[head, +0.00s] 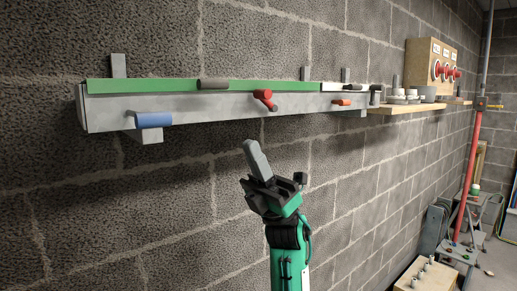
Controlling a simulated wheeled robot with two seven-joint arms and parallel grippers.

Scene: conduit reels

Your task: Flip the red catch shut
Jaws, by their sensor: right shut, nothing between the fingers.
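The red catch (265,98) sits on the front of a long grey metal trunking (200,107) on the block wall. Its short arm slants down to the right and ends in a dark tip. I cannot tell from this view whether it is latched. A green lid strip (150,86) runs along the trunking's top, with a dark grey handle (214,84) on it. My right gripper (252,146) is below and slightly left of the catch, fingers together and pointing up, empty and apart from the trunking. My left gripper is not in view.
A blue handle (153,120) sticks out at the trunking's lower left, and an orange catch (341,102) is further right. A wooden shelf (405,108) with white pieces adjoins the right end. A red pole (468,175) stands far right. The wall below the trunking is bare.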

